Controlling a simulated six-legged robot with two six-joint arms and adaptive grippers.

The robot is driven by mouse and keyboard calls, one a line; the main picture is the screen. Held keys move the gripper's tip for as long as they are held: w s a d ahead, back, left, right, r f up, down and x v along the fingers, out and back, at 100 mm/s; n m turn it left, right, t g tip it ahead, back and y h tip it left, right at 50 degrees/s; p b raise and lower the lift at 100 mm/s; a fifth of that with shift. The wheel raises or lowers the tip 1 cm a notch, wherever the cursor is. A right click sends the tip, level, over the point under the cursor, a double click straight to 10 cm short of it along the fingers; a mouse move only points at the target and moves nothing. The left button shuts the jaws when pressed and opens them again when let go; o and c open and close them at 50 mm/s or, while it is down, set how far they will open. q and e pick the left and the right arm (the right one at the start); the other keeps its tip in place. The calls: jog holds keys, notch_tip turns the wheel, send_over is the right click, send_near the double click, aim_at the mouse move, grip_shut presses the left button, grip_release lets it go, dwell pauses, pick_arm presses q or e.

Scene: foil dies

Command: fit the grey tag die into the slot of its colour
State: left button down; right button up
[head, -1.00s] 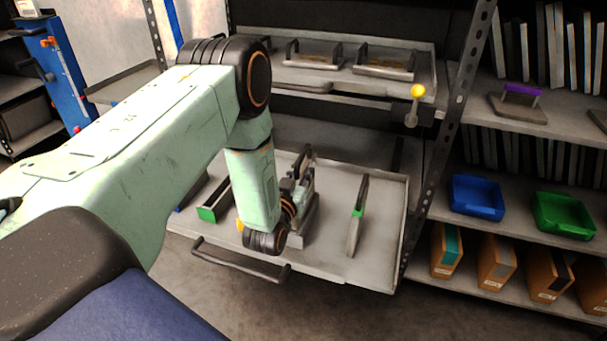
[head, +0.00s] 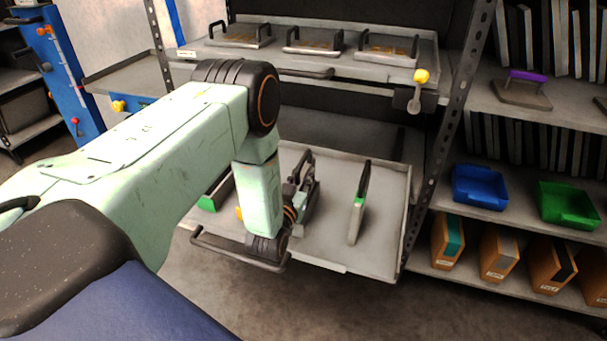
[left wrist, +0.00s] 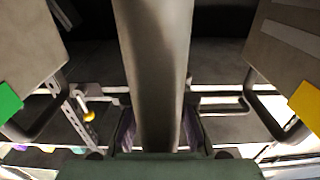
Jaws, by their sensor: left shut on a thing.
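My left gripper (head: 297,196) is shut on a dark grey die in the pulled-out lower tray (head: 385,228). My forearm and wrist cover part of it, and its tag does not show. In the left wrist view a grey bar (left wrist: 157,75) of the held die runs between my fingers. Another die with a green tag (head: 208,202) and a bit of yellow (head: 239,212) show left of my wrist. The wrist view shows neighbours with green (left wrist: 8,102) and yellow (left wrist: 307,103) tags. My right gripper is not in view.
An upper tray (head: 345,68) holds handled plates. A lever with a yellow knob (head: 421,76) and a perforated post (head: 437,150) stand to the right. A blue bin (head: 480,188), a green bin (head: 568,206) and brown files (head: 499,259) fill the right shelves.

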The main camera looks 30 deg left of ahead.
pick_arm(q)
jog(key=c, duration=1.6)
grip_release()
jog(key=shift+f, duration=0.1)
jog(key=shift+c, duration=0.2)
jog(key=o, duration=0.4)
jog(key=shift+r, duration=0.25)
jog(key=p+v, duration=0.3)
jog(key=v, duration=0.9)
jog(key=s+d+f+m+g+h, duration=0.1)
jog(key=s+d+f+g+h, duration=0.2)
jog(key=s+d+f+g, duration=0.55)
jog(key=s+g, duration=0.3)
jog(key=s, duration=0.3)
jog(key=s+d+f+g, duration=0.1)
jog(key=s+g, duration=0.2)
jog(key=s, duration=0.4)
jog(key=s+d+m+g+h, duration=0.1)
jog(key=s+g, duration=0.2)
jog(key=s, duration=0.4)
jog(key=shift+f, duration=0.3)
